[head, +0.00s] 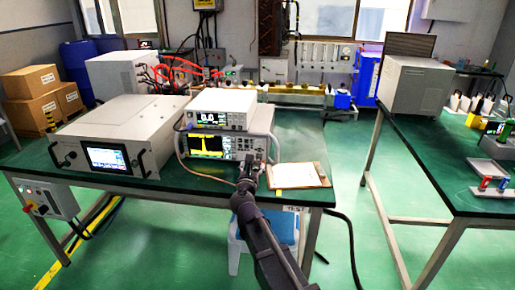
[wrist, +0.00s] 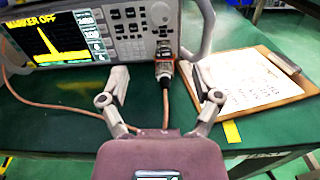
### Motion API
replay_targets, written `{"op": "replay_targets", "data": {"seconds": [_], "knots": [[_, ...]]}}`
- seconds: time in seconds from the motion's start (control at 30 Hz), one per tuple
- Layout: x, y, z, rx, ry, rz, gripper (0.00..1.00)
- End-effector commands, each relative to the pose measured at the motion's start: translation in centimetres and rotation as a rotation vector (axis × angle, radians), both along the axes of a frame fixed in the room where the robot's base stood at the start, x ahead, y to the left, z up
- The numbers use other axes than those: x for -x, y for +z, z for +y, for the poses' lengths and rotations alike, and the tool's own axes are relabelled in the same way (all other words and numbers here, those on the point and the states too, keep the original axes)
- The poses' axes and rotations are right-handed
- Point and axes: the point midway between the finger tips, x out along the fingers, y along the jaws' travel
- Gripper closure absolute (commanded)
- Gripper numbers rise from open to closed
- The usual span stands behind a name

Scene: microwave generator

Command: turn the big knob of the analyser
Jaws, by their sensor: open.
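The analyser (head: 208,146) stands on the green table under another instrument, its lit screen showing a yellow peak. In the wrist view, the analyser (wrist: 115,55) fills the upper left. Its big round pale knob (wrist: 160,13) is on the right part of the front, near the top edge of the picture. My gripper (head: 250,166) is in front of the analyser's right side and hides part of it in the head view. In the wrist view my gripper (wrist: 160,75) is open and empty, its fingers apart below the knob. A cable connector (wrist: 165,72) shows between the fingers.
A clipboard (head: 297,176) lies just right of the analyser. A thin cable (wrist: 60,108) runs from the analyser across the table. A large grey instrument (head: 118,137) stands to the left. A second table (head: 440,160) is at the right, beyond a floor gap.

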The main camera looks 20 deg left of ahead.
Motion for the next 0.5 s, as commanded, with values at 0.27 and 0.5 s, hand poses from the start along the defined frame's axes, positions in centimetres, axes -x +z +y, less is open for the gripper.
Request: {"op": "replay_targets", "data": {"seconds": [0.27, 0.5], "knots": [[-0.4, 0.0, 0.1, -0.003, -0.001, 0.002, 0.18], [-2.4, 0.0, 0.7, -0.004, -0.001, 0.002, 0.18]]}}
